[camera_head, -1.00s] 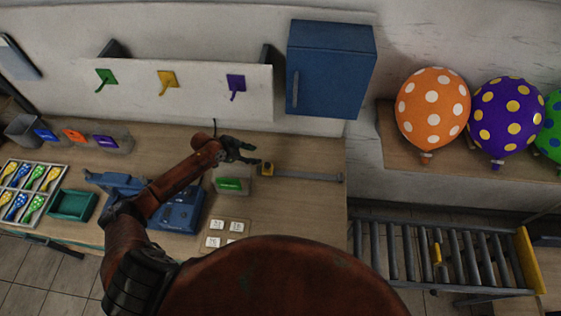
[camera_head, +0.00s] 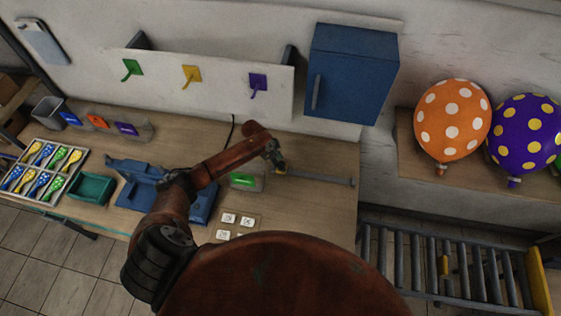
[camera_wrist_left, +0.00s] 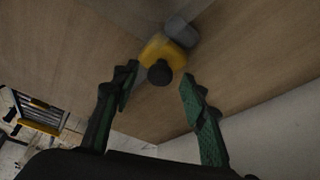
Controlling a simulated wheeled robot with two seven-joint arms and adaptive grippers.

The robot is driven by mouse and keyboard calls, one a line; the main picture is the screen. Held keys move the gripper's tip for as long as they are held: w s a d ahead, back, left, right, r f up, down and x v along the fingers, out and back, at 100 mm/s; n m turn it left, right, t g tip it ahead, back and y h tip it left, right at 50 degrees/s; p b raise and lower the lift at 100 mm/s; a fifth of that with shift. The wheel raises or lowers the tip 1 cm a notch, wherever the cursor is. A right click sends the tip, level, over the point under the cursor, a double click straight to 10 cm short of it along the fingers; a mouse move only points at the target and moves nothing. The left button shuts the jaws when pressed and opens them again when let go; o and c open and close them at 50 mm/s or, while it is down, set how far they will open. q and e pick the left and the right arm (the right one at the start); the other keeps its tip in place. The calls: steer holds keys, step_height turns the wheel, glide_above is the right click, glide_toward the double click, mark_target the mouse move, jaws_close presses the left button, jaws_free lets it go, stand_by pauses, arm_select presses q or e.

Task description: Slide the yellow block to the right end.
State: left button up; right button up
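The yellow block (camera_head: 281,171) sits at the left end of a thin grey slide rail (camera_head: 325,180) on the table. In the left wrist view the yellow block (camera_wrist_left: 160,52) carries a round black knob, and a grey end piece (camera_wrist_left: 181,30) is beside it. My left gripper (camera_head: 276,160) is right at the block and partly covers it in the head view. In the left wrist view its green-padded fingers (camera_wrist_left: 158,84) are spread apart, with the knob in the gap between them and clear of both. My right gripper is in neither view.
A box with a green label (camera_head: 243,181) stands left of the rail. White tiles (camera_head: 228,218) lie in front of it. A blue cabinet (camera_head: 350,75) is mounted behind. A roller conveyor (camera_head: 450,270) is at the right. The table along the rail is clear.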

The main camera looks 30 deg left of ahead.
arm_select(q)
steer(key=shift+f, duration=0.1)
steer(key=shift+c, duration=0.7)
jaws_close()
